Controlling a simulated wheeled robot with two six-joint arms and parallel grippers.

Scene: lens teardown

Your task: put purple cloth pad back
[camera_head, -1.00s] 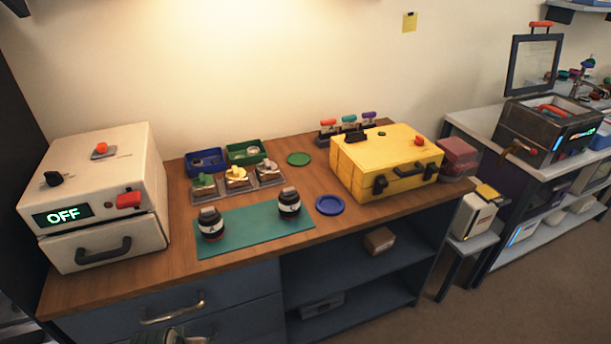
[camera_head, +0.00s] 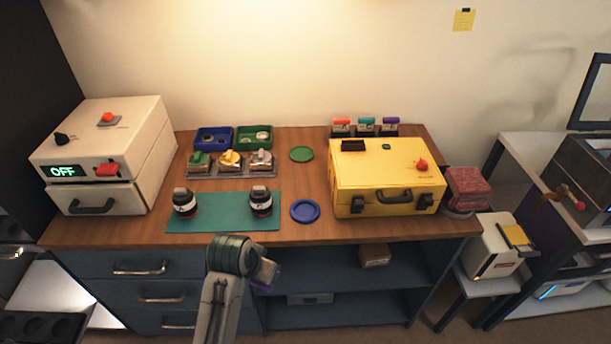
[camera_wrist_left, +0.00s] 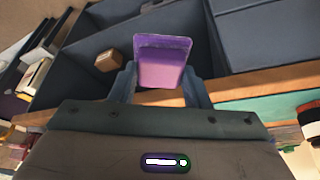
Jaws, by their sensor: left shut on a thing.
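The purple cloth pad (camera_wrist_left: 162,66) is in the jaws of my left gripper (camera_wrist_left: 163,88), which is shut on it in the left wrist view. In the head view my left gripper (camera_head: 265,274) is in front of the bench, below the teal mat, and only a small purple edge of the pad (camera_head: 261,287) shows. At the back of the bench, behind the yellow case, a dark rack (camera_head: 364,132) holds orange, teal and purple-topped pieces. My right gripper is not in view.
The yellow case (camera_head: 386,178) stands shut on the bench's right half. Two dark jars stand on the teal mat (camera_head: 222,212). A blue dish (camera_head: 305,211), a green disc (camera_head: 302,154), small trays (camera_head: 213,138) and a white oven-like box (camera_head: 105,160) are also on the bench. The shelf below holds a small brown box (camera_head: 374,255).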

